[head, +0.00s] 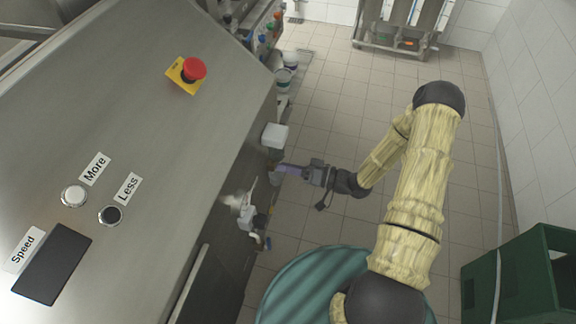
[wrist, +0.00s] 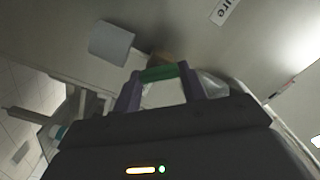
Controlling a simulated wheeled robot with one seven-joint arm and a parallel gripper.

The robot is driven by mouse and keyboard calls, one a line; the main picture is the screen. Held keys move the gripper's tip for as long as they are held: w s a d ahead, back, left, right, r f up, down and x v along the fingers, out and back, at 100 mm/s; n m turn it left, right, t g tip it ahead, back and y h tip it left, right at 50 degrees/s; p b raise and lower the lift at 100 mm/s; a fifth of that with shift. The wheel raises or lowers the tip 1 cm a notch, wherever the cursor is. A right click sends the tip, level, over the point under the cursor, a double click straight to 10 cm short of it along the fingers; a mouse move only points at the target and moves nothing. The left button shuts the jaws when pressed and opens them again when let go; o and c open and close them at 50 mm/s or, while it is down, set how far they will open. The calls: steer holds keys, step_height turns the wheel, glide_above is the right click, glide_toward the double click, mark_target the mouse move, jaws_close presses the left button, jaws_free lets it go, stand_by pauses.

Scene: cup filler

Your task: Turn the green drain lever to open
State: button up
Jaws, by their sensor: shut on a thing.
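The green drain lever (wrist: 160,73) shows in the wrist view as a short green bar across the gap between my gripper's purple fingertips. My gripper (wrist: 162,82) is shut on it, with one finger at each side of the bar. In the head view my gripper (head: 281,171) reaches left to the side of the steel machine. The lever cannot be made out there, hidden at the fingers. How far the lever is turned cannot be told.
The steel machine (head: 140,130) fills the left, with a red emergency button (head: 193,69) on top. A white box (head: 274,136) sticks out beside my gripper; it also shows in the wrist view (wrist: 110,42). A dark green crate (head: 520,282) stands right.

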steer(key=shift+m, duration=0.3)
steer(key=o, duration=1)
steer(key=b+v, duration=0.1)
steer(key=v, duration=1.6)
steer(key=shift+d+b, duration=0.25)
steer(key=shift+b, duration=0.1)
steer(key=shift+c, duration=0.3)
